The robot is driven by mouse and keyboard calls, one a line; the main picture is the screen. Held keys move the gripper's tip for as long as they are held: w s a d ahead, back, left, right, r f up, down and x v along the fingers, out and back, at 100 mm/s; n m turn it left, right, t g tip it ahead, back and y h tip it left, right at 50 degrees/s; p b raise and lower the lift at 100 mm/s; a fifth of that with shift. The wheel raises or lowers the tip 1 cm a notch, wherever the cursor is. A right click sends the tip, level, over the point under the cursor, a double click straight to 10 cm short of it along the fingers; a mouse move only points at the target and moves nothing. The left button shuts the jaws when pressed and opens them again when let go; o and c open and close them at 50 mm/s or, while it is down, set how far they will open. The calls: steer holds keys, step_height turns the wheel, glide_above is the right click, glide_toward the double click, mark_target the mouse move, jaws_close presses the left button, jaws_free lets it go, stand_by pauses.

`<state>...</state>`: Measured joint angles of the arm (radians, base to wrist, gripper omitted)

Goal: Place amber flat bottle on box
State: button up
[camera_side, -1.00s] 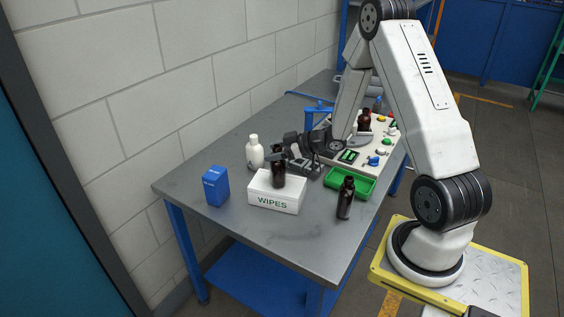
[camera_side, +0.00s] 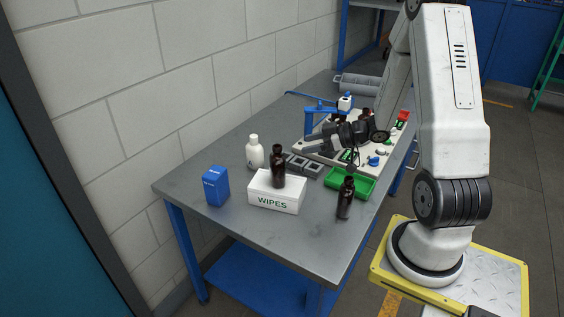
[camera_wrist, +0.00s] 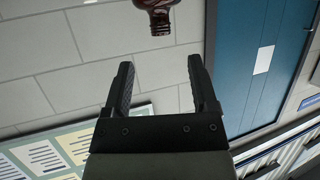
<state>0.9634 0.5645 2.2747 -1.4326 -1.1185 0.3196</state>
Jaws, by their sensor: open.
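A dark amber bottle (camera_side: 278,170) stands upright on top of the white WIPES box (camera_side: 275,200) in the side view. My gripper (camera_side: 304,147) is to the right of this bottle and apart from it, above the table. In the wrist view my gripper's two fingers (camera_wrist: 163,75) are spread with nothing between them. The neck of an amber bottle (camera_wrist: 158,14) shows beyond the fingertips at the top edge; the rest is cut off. A second dark bottle (camera_side: 345,198) stands on the table right of the box.
A white bottle (camera_side: 254,152) stands behind the box, and a blue carton (camera_side: 215,187) stands at its left. A green tray (camera_side: 364,187) and a light board with coloured parts (camera_side: 392,150) lie to the right. The table's front left (camera_side: 248,231) is clear.

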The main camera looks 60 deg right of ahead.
mark_target(279, 147)
steer(key=shift+w, duration=0.1)
stand_by(0.5)
steer(key=w+a+h, duration=0.1)
steer(key=w+a+g+h, duration=0.1)
steer(key=w+a+m+g+h, duration=0.1)
steer(key=w, duration=0.1)
steer(key=shift+a+r+h, duration=0.1)
steer(key=shift+r+h, duration=0.15)
steer(key=shift+h, duration=0.15)
steer(key=s+a+m+g, duration=0.1)
steer(key=s+a+g, duration=0.3)
steer(key=a, duration=0.5)
steer(key=s+a+m+g, duration=0.2)
steer(key=s+a+g, duration=0.2)
steer(key=a, duration=0.5)
steer(key=shift+s+h, duration=0.3)
steer(key=shift+s, duration=0.7)
